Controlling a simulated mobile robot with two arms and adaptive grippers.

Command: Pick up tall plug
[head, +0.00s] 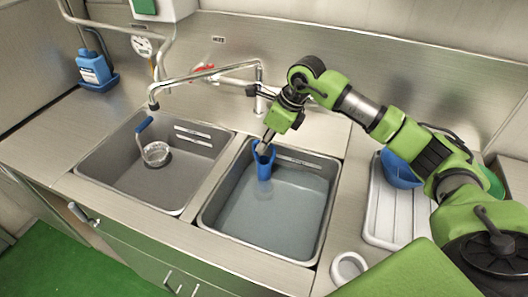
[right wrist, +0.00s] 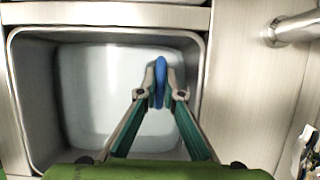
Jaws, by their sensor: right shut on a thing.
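The tall plug (head: 264,168) is a blue upright tube at the back of the right-hand sink (head: 209,222), which holds water. My right gripper (head: 266,145) reaches down from above and is shut on the upper end of the plug. In the right wrist view the blue plug (right wrist: 160,72) sits between the two fingertips (right wrist: 160,94), with a finger on each side. I cannot tell whether its lower end is seated in the drain or raised. My left gripper is not in view.
A strainer with a blue handle (head: 156,153) is in the left sink (head: 108,185). A faucet (head: 215,73) spans behind the sinks. A white tray (head: 388,215) and a blue bowl (head: 398,169) are at right. A blue bottle (head: 94,68) stands at far left.

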